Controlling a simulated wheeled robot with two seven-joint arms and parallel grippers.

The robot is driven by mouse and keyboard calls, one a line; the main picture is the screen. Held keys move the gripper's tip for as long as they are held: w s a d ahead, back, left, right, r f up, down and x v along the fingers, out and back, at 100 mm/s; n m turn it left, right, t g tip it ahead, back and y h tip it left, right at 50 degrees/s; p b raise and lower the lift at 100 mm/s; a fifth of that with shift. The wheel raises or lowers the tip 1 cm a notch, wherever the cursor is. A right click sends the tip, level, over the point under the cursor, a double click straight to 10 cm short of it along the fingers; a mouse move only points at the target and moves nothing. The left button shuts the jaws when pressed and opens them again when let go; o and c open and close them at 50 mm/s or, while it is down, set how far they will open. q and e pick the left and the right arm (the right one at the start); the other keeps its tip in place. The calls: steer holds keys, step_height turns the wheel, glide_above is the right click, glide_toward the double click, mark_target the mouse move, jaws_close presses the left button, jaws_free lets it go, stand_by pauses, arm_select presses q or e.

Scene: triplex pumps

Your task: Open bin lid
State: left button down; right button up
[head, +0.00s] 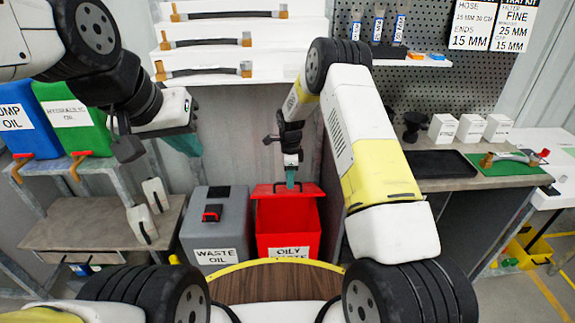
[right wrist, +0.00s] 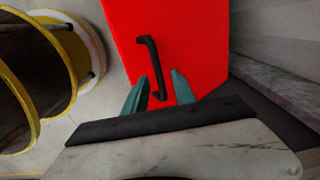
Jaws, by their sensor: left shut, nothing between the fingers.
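The red bin labelled OILY WASTE (head: 290,240) stands on the floor in the middle of the head view. Its red lid (head: 262,191) shows as a narrow strip at the top and looks raised, though its exact angle is hard to tell. In the right wrist view the lid (right wrist: 190,40) is a flat red face with a black bar handle (right wrist: 150,60). My right gripper (right wrist: 158,90) is open, its teal fingers on either side of the handle's lower end; contact is unclear. In the head view it (head: 290,178) is at the lid. My left gripper (head: 190,147) is shut and empty, up and left of the bins.
A grey WASTE OIL bin (head: 215,235) stands close on the left, its lid down. A low table (head: 85,225) is further left. A workbench (head: 440,182) with a black tray and white boxes is on the right. Shelves with hoses (head: 225,55) are behind.

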jaws_close()
steer(key=shift+w+r, duration=0.1)
stand_by(1.2)
